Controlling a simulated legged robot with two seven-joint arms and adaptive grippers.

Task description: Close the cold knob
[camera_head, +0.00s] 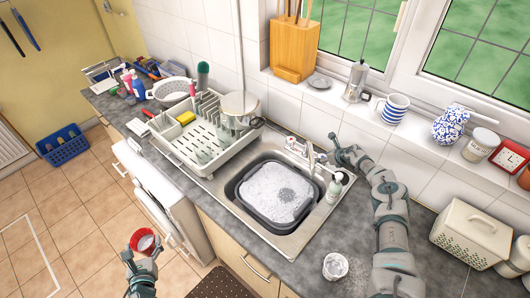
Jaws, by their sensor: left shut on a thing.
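The sink (237,205) holds a dark tub of white suds. The chrome tap (310,154) stands at the sink's back edge, with a small knob (291,141) at its left and another (322,158) at its right. My left gripper (142,243) is low over the floor, shut on a small red-and-white cup (146,241).
A soap bottle (335,187) stands at the sink's right, close to my right arm. A dish rack (205,130) with crockery fills the left side.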

